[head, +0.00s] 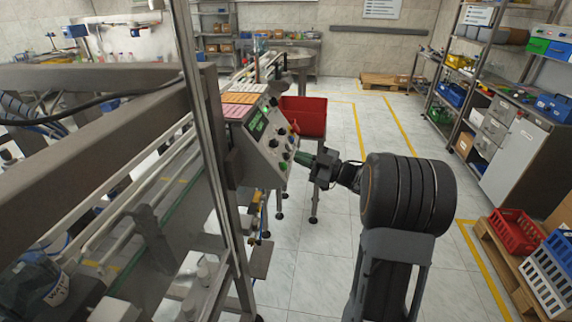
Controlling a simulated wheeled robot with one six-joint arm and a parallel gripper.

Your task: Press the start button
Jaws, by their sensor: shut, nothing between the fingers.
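A grey sloped control panel (262,143) stands at the middle left of the head view, with a small green display (258,125) and several knobs and buttons. A small green button (283,166) sits near its lower right edge; I cannot read any label, so I cannot tell which button is the start button. My gripper (297,157) is shut and empty, its fingers pointing left at the panel's right side. The fingertips are very close to the panel's lower right buttons; I cannot tell whether they touch. The gripper may hide part of the panel's edge.
A red bin (304,116) on a stand is just behind the panel. A metal frame post (205,140) and conveyor line the left. The tiled floor between is clear.

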